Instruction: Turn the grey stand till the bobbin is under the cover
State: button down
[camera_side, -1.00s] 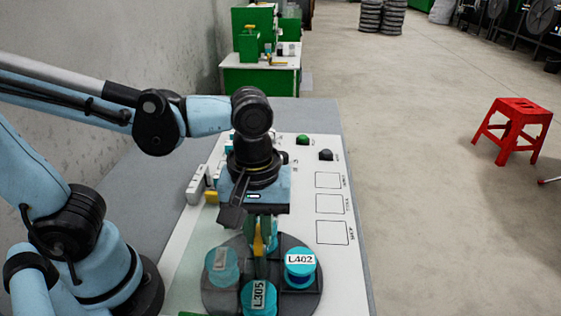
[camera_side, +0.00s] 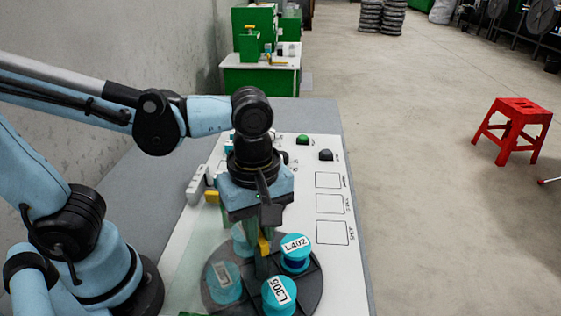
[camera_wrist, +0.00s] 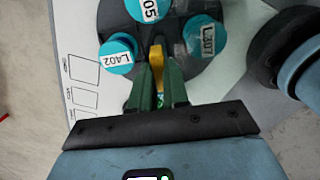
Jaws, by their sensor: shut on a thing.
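The dark grey round stand (camera_side: 312,283) lies on the white panel, with turquoise bobbins around it. Bobbin L402 (camera_side: 296,251) is on its right side and bobbin L305 (camera_side: 279,294) at its front. A paler bobbin (camera_side: 223,280) at the left shows through what looks like a clear cover (camera_side: 192,268). Another bobbin (camera_side: 241,240) is partly hidden behind my gripper (camera_side: 262,250). My gripper is shut on the stand's yellow middle piece; the wrist view shows the green fingers (camera_wrist: 157,75) on either side of this yellow piece (camera_wrist: 156,54).
The white panel (camera_side: 339,270) has printed squares on the right and green and black buttons (camera_side: 303,140) at the back. White and yellow blocks (camera_side: 197,187) stand at its left edge. A red stool (camera_side: 512,130) is on the floor, away from the table.

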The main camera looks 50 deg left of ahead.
jog(key=shift+n, duration=5.9)
jog(key=c, duration=1.1)
grip_release()
notch_tip(320, 180, up, 12)
jog(key=shift+r, duration=0.1)
